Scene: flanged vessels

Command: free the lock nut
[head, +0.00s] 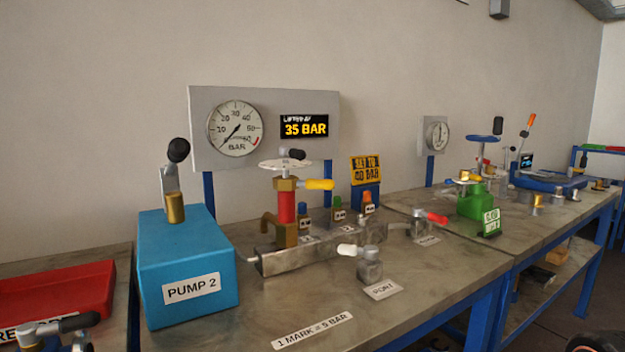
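I cannot single out the lock nut for certain. A valve with a red body (286,207) stands on a grey manifold block (325,247). It has a brass hex part (286,184) near its top, a pale round handwheel (284,164) above and a yellow lever (319,184) to the right. A green valve (476,204) with a handwheel stands farther right on the second bench. Whether either carries the lock nut is too small to tell. My gripper is not in view.
A blue box marked PUMP 2 (189,268) stands left of the manifold. A gauge panel (322,160) reading 35 BAR is behind. A port fitting (370,268) with a white-tipped lever is in front. A red tray (62,300) is far left. The bench front is mostly clear.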

